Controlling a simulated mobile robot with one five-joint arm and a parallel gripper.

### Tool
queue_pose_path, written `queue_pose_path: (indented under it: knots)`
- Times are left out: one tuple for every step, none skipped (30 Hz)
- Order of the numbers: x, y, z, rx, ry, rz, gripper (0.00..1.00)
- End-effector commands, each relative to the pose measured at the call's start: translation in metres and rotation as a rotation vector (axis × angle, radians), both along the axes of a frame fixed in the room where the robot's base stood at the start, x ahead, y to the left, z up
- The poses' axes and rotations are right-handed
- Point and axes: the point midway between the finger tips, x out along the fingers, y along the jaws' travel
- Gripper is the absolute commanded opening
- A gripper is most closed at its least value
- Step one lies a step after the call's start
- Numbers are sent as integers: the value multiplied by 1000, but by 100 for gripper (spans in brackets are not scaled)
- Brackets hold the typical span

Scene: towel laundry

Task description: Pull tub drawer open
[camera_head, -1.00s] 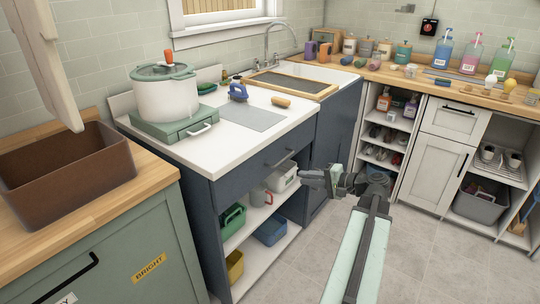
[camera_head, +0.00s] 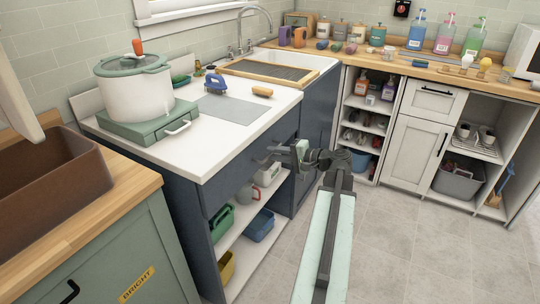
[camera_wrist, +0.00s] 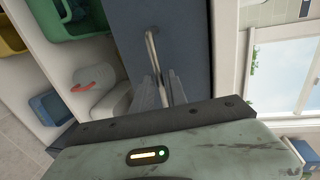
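A navy drawer front (camera_head: 241,170) sits under the white countertop, left of the sink. In the wrist view, the same navy front (camera_wrist: 200,40) fills the upper middle, with a slim metal bar handle (camera_wrist: 151,48) on it. My gripper (camera_head: 272,153) is at the drawer front and hides most of the handle in the head view. In the wrist view, my gripper's two grey fingers (camera_wrist: 167,88) stand apart, with the handle's near end running between or just beside them. I cannot tell whether they touch it. The drawer appears shut.
Open shelves below hold a green caddy (camera_head: 222,222), a blue bin (camera_head: 260,226) and a grey watering can (camera_head: 247,193). A white pot (camera_head: 136,97) stands on a green base on the countertop (camera_head: 213,150). The wooden-topped cabinet (camera_head: 130,199) is at left. Tiled floor (camera_head: 400,235) is clear at right.

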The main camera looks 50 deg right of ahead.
Motion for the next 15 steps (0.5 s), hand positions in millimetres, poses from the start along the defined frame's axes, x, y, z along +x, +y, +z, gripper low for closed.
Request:
queue_pose_path:
  knots:
    - [7, 2, -3, -1, 0, 2, 18]
    - [10, 3, -3, -1, 0, 2, 18]
    - [13, 4, -3, 0, 0, 3, 18]
    - [15, 5, -4, 0, 0, 3, 18]
    - [16, 5, -4, 0, 0, 3, 18]
    - [17, 6, -3, 0, 0, 3, 18]
    - [17, 6, -3, 0, 0, 3, 18]
    - [17, 6, -3, 0, 0, 3, 18]
    - [17, 6, -3, 0, 0, 3, 18]
    - [17, 6, -3, 0, 0, 3, 18]
    - [17, 6, -3, 0, 0, 3, 18]
    - [17, 6, -3, 0, 0, 3, 18]
    - [17, 6, -3, 0, 0, 3, 10]
    - [17, 6, -3, 0, 0, 3, 2]
    - [17, 6, -3, 0, 0, 3, 0]
